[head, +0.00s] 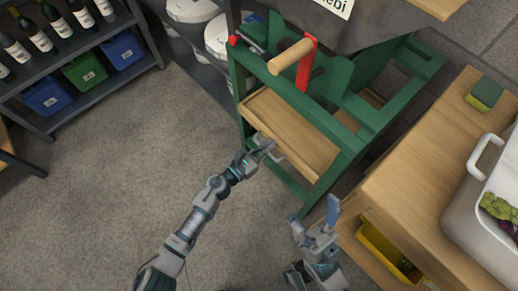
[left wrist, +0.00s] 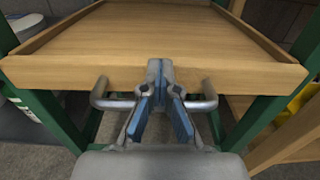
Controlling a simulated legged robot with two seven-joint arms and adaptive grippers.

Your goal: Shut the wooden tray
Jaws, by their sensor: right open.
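The wooden tray (head: 285,127) sits low in the green press frame, its flat floor partly exposed below the frame's bars. In the left wrist view its front board (left wrist: 70,72) spans the picture, with a metal bar handle (left wrist: 205,101) on it. My left gripper (head: 270,149) is at the tray's front, at the middle of the handle. In the left wrist view its blue-padded fingertips (left wrist: 160,72) are together and overlap the front board; whether they touch it I cannot tell. My right gripper (head: 316,217) is open and empty, right of and below the tray.
The green press (head: 350,150) has a red lever with a wooden handle (head: 290,57) above the tray. A wooden bench (head: 405,185) with a white basin (head: 470,215) stands right, a yellow bin (head: 385,250) below. A bottle shelf (head: 95,40) is left. The floor before the press is clear.

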